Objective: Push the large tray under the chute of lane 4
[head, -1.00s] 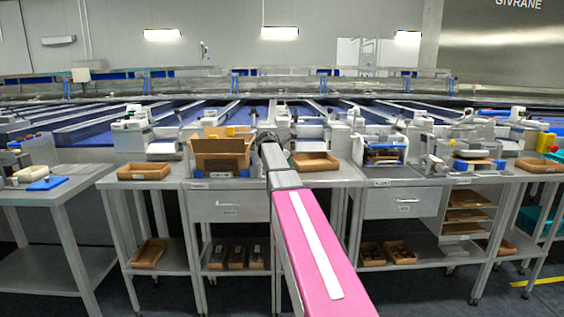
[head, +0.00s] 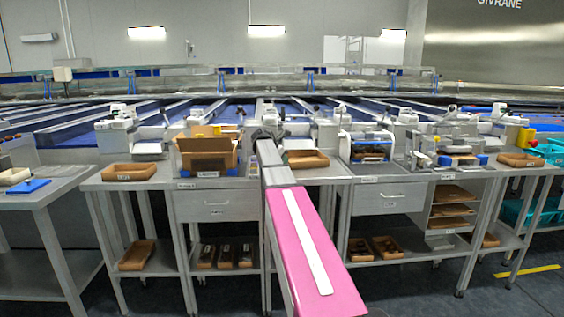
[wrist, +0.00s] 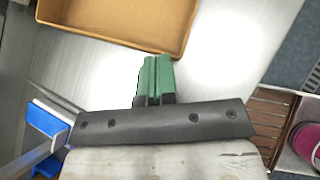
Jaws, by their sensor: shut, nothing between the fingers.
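My gripper (wrist: 156,78) shows green fingers pressed together with nothing between them. It is above a pale metal tabletop in the wrist view. A brown tray (wrist: 118,36) lies just beyond the fingertips, apart from them as far as I can tell. In the head view, my arm reaches the bench row and hides the gripper. A shallow brown tray (head: 308,160) sits on the bench right of the arm, and another tray (head: 129,173) sits at the left. I cannot tell which is the large one. The lane chutes stand behind; their numbers are unreadable.
A cardboard box (head: 207,160) stands left of my arm. A blue-and-white device (head: 367,147) is right of it. Another tray (head: 520,160) lies at the far right. A blue object (wrist: 45,120) is at left in the wrist view. The foreground floor is partly clear.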

